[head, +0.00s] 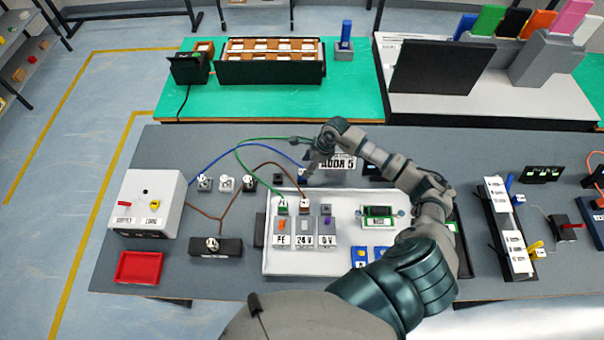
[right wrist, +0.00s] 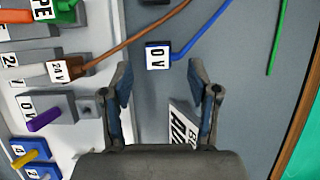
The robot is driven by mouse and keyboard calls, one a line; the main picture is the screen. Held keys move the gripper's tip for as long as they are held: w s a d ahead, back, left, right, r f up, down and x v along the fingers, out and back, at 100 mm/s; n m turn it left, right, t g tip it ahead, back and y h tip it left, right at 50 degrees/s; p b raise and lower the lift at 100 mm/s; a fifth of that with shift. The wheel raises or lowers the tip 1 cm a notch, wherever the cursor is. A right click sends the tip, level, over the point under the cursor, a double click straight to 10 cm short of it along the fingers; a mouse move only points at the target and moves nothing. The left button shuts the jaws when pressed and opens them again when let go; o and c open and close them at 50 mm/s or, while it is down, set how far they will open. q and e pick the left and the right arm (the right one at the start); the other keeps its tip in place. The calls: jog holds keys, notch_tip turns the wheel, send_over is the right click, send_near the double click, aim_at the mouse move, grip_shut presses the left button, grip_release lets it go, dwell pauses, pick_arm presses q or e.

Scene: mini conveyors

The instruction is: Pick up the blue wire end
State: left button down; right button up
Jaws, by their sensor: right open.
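The blue wire end is a blue plug with a white 0 V label (right wrist: 158,55), lying on the grey table in the right wrist view. Its blue wire (right wrist: 192,38) leads up and to the right there. In the head view the blue wire (head: 225,150) arcs from the left towards my right gripper (head: 310,165), and the plug (head: 302,174) shows close to the fingers. In the right wrist view my right gripper (right wrist: 168,90) is open, with nothing between its fingers; the plug is just beyond the fingertips. My left gripper is not in view.
A white tray (head: 345,265) holds terminals labelled PE, 24 V and 0 V. The green wire (head: 240,155) and brown wire (head: 270,165) run to the first two. A label plate (right wrist: 187,125) lies by the right finger. A white box (head: 150,190) stands at left.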

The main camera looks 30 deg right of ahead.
aim_at(303, 171)
jog(key=p+x, duration=0.1)
jog(key=x, duration=0.4)
jog(key=shift+s, duration=0.1)
grip_shut()
